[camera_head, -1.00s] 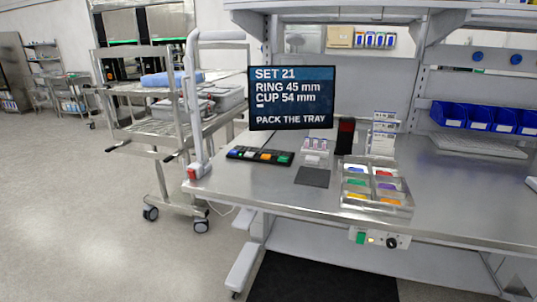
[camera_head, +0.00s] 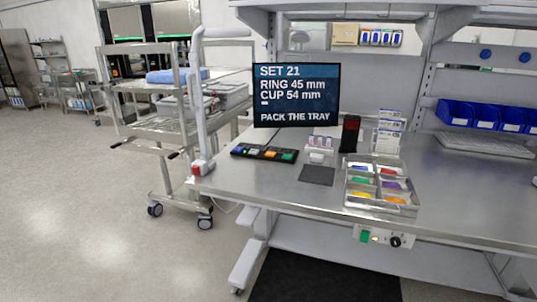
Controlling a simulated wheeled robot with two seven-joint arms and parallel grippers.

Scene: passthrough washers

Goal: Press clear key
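A black key strip (camera_head: 263,153) lies on the left part of the steel bench, below the screen. Its coloured keys include a blue key (camera_head: 238,149), an orange key (camera_head: 270,154) and a green key (camera_head: 287,157), with a pale one between. I cannot read any label on them, so I cannot tell which is the clear key. A dark screen (camera_head: 296,95) above reads "SET 21, RING 45 mm, CUP 54 mm, PACK THE TRAY". Neither of my grippers is in view.
The steel bench (camera_head: 456,204) has a dark mat (camera_head: 317,176), a tray (camera_head: 380,207) of coloured pieces, a small white holder (camera_head: 318,148) and a black device (camera_head: 350,133). A white upright post (camera_head: 198,105) stands at its left corner. A cart (camera_head: 163,137) stands left.

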